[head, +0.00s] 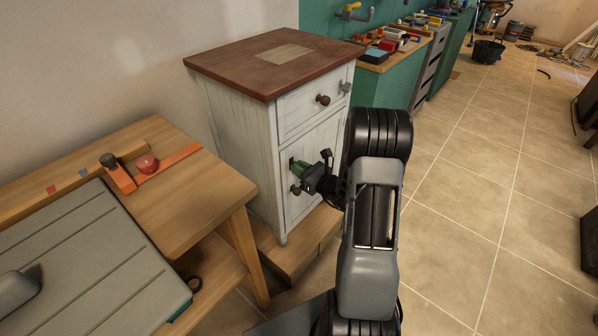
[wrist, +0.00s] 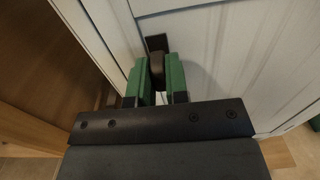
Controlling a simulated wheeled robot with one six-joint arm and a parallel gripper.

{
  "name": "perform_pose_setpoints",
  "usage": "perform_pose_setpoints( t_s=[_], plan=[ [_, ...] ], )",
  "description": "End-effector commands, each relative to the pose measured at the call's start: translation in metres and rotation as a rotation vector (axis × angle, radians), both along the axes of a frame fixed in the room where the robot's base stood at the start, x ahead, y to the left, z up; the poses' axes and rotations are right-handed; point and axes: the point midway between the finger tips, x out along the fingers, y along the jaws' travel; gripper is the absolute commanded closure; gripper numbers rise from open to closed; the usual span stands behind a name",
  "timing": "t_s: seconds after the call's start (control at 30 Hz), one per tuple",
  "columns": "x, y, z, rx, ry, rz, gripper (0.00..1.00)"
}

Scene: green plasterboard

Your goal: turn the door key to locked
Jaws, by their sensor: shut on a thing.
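The white cabinet (head: 240,130) has a drawer above and a door (head: 322,150) below. My gripper (head: 300,166) reaches the left part of the door, above its round brown knob (head: 296,190). In the wrist view, my gripper (wrist: 156,80) has its two green fingers closed on either side of the dark brown key (wrist: 157,68). A dark lock plate (wrist: 157,42) shows on the door just behind the key. The fingers hide the key's sides, and its turn angle is hard to tell. In the head view, my gripper hides the key.
A wooden bench (head: 185,180) with a grey machine top stands close at the left. The cabinet rests on a wooden plinth (head: 300,243). The drawer has a brown knob (head: 323,99). Tiled floor (head: 470,190) is clear at the right.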

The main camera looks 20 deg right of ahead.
Motion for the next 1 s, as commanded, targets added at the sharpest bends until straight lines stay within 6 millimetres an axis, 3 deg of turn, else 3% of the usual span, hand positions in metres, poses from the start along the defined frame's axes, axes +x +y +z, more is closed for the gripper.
perform_pose_setpoints(
  t_s=[0.57, 0.6, 0.8, 0.87, 1.0],
  plan=[
    [0.0002, 0.0005, 0.0013, -0.030, -0.016, 0.002, 1.00],
    [0.0002, 0.0005, 0.0014, -0.030, -0.016, 0.002, 0.84],
    [0.0002, 0.0004, 0.0009, -0.029, -0.015, 0.001, 0.65],
    [0.0001, 0.0003, 0.0007, -0.029, -0.015, 0.001, 0.60],
    [0.0000, 0.0002, 0.0005, -0.028, -0.013, 0.001, 0.60]
  ],
)
